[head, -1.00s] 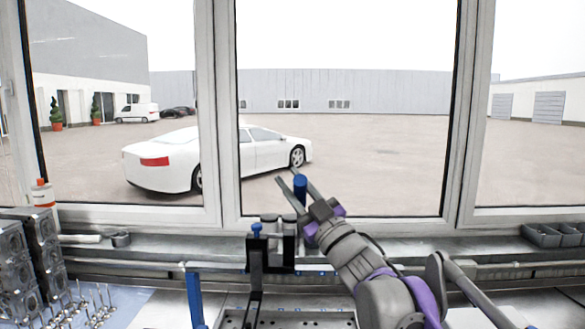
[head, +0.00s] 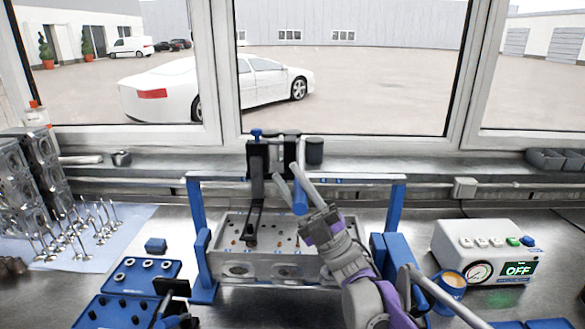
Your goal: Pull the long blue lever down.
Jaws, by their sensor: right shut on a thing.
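The long blue lever's handle (head: 300,198) is a blue cylinder in the middle of the head view, in front of the black press fixture (head: 258,160). My right gripper (head: 290,172) comes from the lower right and is shut on the handle, with one finger on each side of it. The handle is below the top of the fixture and above the metal engine block (head: 285,268). The rest of the lever is mostly hidden behind my gripper.
A blue frame (head: 198,235) stands around the block. A white control box (head: 480,245) reading OFF and a blue cup (head: 450,284) are at right. Blue trays (head: 145,275) and upright valves (head: 80,235) are at left. The window is behind.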

